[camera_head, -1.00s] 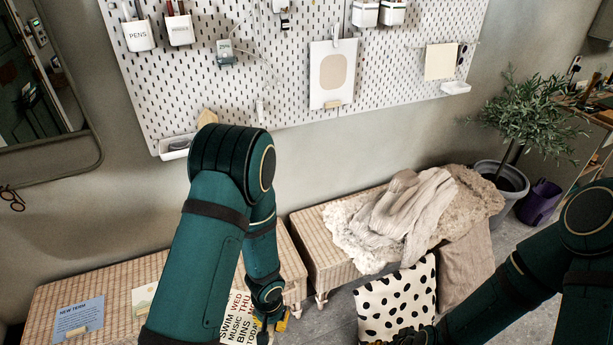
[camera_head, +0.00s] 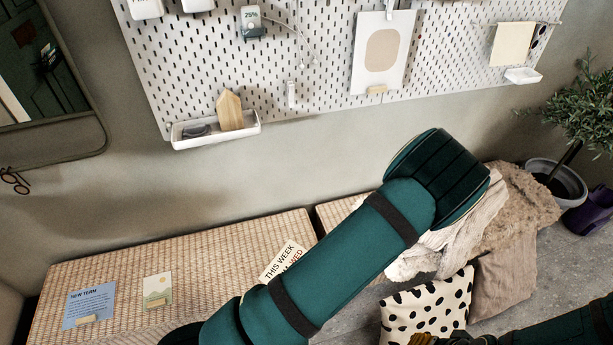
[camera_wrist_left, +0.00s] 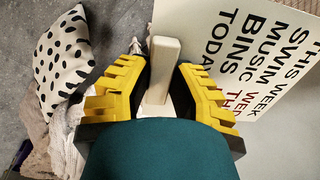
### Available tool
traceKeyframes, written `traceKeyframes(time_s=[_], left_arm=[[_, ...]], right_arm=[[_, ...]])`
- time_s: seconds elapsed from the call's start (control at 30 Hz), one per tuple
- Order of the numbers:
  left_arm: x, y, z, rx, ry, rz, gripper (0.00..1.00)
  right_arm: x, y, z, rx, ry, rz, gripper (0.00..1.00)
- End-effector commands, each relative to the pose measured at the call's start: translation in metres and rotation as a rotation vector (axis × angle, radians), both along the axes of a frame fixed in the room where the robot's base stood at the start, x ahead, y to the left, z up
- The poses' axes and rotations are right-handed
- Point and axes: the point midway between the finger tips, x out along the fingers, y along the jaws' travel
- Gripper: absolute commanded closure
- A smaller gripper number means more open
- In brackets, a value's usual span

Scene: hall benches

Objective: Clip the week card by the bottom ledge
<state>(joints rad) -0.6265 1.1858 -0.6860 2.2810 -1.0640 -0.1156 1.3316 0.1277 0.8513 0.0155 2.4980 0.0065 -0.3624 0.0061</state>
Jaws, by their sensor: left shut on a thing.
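The week card (camera_head: 283,258) shows in the head view above the wicker bench, mostly covered by my left arm. It is cream with black and red lettering; the left wrist view shows it large at the right (camera_wrist_left: 270,60). My left gripper (camera_wrist_left: 160,80) has its yellow fingers shut on a pale block-like clip (camera_wrist_left: 162,60). The clip overlaps the card's near edge; I cannot tell whether it grips the card. The left gripper is hidden in the head view. My right gripper (camera_head: 425,340) is cut off at the bottom edge, its fingers unclear.
A white pegboard (camera_head: 320,80) carries a white tray (camera_head: 245,128) on its lower edge and a clipped print (camera_head: 400,65). The wicker bench (camera_head: 200,250) holds a blue card (camera_head: 100,295) and a small picture card (camera_head: 158,278). A dotted cushion (camera_head: 400,312) stands before the throws.

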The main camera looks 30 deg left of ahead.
Motion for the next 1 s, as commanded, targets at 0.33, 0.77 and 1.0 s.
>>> traceKeyframes(time_s=[0.33, 0.77, 1.0], left_arm=[[-0.001, 0.006, -0.004, 0.104, -0.001, -0.009, 1.0], [0.0, 0.012, -0.006, 0.161, 0.007, -0.012, 1.0], [0.007, 0.016, -0.004, 0.207, -0.005, -0.025, 1.0]], right_arm=[[-0.001, 0.0, -0.003, 0.0, 0.002, 0.002, 0.53], [-0.001, 0.0, -0.003, 0.0, 0.002, 0.002, 0.53], [-0.001, 0.0, -0.004, 0.0, 0.002, 0.002, 0.53]])
